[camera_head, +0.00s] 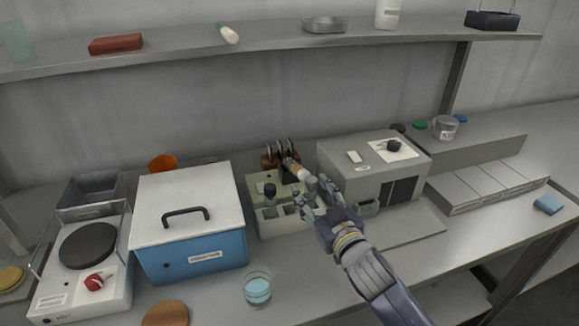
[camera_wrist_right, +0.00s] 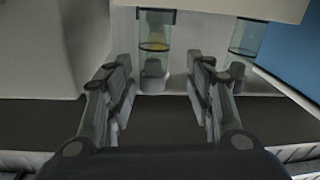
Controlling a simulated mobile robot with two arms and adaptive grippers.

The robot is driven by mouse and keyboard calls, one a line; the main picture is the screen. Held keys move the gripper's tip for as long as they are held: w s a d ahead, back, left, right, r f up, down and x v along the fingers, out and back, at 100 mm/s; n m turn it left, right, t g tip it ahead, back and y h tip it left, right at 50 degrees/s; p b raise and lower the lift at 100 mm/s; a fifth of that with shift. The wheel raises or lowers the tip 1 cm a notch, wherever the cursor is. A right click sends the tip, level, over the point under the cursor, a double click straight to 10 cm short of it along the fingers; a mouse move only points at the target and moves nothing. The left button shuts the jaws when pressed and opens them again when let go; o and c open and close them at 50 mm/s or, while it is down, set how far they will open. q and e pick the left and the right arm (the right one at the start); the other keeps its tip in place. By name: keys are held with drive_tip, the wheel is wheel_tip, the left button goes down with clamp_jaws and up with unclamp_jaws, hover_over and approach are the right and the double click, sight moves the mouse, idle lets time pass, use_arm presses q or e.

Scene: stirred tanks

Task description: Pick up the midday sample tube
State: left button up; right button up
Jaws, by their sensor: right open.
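My right gripper (camera_head: 318,192) is open at the right side of a small pale sample rack (camera_head: 283,225) in the head view. In the right wrist view its two fingers (camera_wrist_right: 162,85) stand apart. A clear tube with amber contents (camera_wrist_right: 155,42) and a dark cap shows between and beyond the fingertips; no finger visibly touches it. A second clear tube (camera_wrist_right: 245,38) stands to the right, outside the fingers. A dark-capped tube (camera_head: 270,190) stands in the rack's left part in the head view. No label tells me which tube is the midday one. My left gripper is out of view.
A blue box with a white lid (camera_head: 190,215) stands left of the rack. A grey instrument (camera_head: 375,165) stands close behind at the right. A glass of blue liquid (camera_head: 257,290) stands in front. A brown holder with discs (camera_head: 275,155) is behind the rack.

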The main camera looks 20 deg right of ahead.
sight(295, 168)
drive_tip(key=w, duration=0.3)
drive_tip(key=shift+a+r, duration=0.15)
drive_tip(key=shift+w, duration=0.3)
drive_tip(key=w, duration=0.1)
drive_tip(key=w+p, duration=0.1)
drive_tip(key=w, duration=0.2)
drive_tip(key=shift+w+f, duration=0.25)
drive_tip(key=shift+f, duration=0.15)
drive_tip(key=shift+w+a, duration=0.1)
drive_tip(key=shift+w, duration=0.2)
drive_tip(key=shift+s, duration=0.1)
drive_tip(key=c, duration=0.4)
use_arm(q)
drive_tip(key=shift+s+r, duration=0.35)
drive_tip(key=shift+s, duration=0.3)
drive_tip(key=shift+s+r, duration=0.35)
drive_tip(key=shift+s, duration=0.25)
use_arm(e)
clamp_jaws()
